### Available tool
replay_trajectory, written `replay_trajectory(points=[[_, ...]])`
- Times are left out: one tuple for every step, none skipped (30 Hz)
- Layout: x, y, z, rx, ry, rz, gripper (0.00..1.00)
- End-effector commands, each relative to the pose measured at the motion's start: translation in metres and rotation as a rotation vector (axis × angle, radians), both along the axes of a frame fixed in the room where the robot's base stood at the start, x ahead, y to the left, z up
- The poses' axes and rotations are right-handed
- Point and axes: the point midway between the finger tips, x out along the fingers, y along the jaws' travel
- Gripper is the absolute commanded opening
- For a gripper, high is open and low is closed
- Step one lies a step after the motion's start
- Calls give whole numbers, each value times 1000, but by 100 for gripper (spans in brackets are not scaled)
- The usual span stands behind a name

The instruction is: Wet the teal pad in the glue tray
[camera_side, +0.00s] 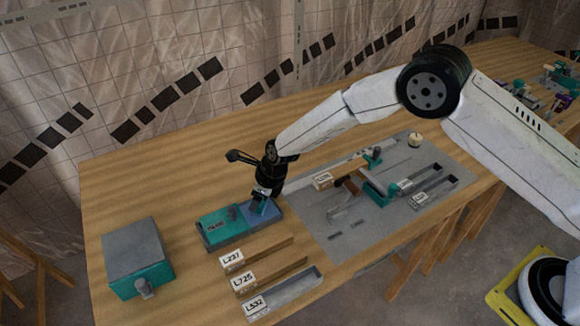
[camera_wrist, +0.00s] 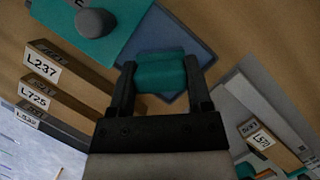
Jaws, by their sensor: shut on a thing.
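My gripper (camera_side: 264,194) points down over the right end of the glue tray (camera_side: 238,240). It is shut on the teal pad (camera_wrist: 161,72), which shows as a teal block between both fingers in the wrist view. In the side view the pad is a small teal patch below the fingers, partly hidden. The tray has a teal left part (camera_side: 214,228) with a dark label and a blue part on the right. In the wrist view the pad is in front of the blue part (camera_wrist: 196,47). I cannot tell whether the pad touches it.
A grey box with a teal base (camera_side: 137,262) stands at the left. Labelled bars L237 (camera_side: 258,253), L725 (camera_side: 270,275) and L532 (camera_side: 285,293) lie in front of the tray. A grey mat (camera_side: 410,215) with clamps and a labelled wooden bar lies to the right.

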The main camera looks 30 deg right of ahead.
Motion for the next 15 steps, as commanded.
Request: replay_trajectory(points=[[0, 0, 4, 1, -2, 0, 17], [1, 0, 6, 1, -2, 0, 17], [1, 0, 8, 1, -2, 0, 17], [1, 0, 10, 1, -2, -1, 17], [1, 0, 12, 1, -2, -1, 17], [1, 0, 14, 2, -3, -1, 17], [1, 0, 16, 2, -3, -1, 17], [1, 1, 18, 2, -4, -2, 17], [1, 1, 21, 3, -5, -2, 17], [1, 1, 22, 2, -5, -1, 17], [1, 1, 24, 2, -5, -1, 17], [1, 1, 26, 2, -4, -1, 17], [1, 1, 28, 2, -4, -1, 17], [1, 0, 29, 2, -4, -1, 17], [1, 0, 32, 2, -4, -1, 17]])
